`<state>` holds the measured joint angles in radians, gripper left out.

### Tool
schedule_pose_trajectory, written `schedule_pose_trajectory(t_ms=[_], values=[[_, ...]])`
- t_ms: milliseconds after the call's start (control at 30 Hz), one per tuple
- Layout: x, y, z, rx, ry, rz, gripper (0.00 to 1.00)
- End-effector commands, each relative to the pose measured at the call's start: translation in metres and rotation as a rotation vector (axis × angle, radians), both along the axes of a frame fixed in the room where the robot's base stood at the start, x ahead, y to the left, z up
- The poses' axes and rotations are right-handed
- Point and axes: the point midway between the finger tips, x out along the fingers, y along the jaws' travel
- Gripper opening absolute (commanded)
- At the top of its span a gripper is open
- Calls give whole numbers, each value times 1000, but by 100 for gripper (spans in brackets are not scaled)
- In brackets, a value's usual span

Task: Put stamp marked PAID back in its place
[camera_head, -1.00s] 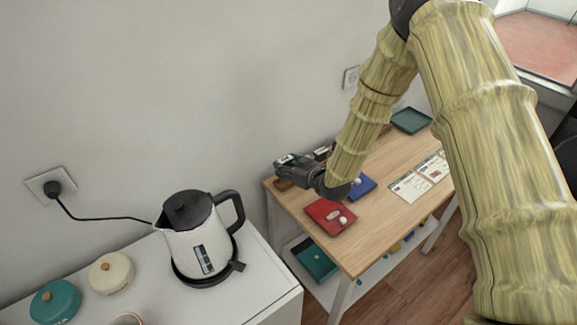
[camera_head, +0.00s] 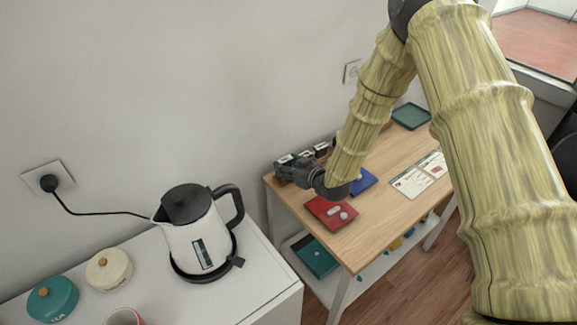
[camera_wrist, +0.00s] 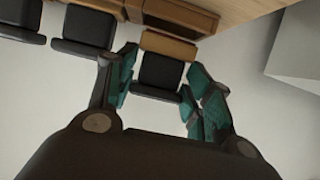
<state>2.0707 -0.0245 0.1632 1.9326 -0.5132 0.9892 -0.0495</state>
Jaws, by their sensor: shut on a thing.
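My gripper (camera_head: 286,168) is at the far left end of the wooden table, by the wall. In the wrist view, my gripper (camera_wrist: 160,98) has its teal-padded fingers on either side of a black stamp (camera_wrist: 158,72) with a tan band, and is shut on it. The stamp lines up with the end of the wooden stamp rack (camera_wrist: 187,18); I cannot tell whether it is seated or just above it. No marking on the stamp is legible. Other black stamps (camera_wrist: 82,30) stand in a row to its left. They also show in the head view (camera_head: 320,149), partly hidden by my arm.
A red ink pad (camera_head: 324,218) and a blue one (camera_head: 361,183) lie on the table near my gripper. Cards (camera_head: 411,182) lie farther right, with a green tray (camera_head: 410,116) behind. A kettle (camera_head: 195,242) stands on the white counter (camera_head: 255,290) at left.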

Motion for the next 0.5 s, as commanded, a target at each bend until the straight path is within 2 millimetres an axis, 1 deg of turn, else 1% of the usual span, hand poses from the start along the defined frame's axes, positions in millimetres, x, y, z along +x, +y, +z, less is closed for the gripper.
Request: schedule_pose_trajectory(t_ms=[500], values=[[0,0,-13,0,0,0,0]])
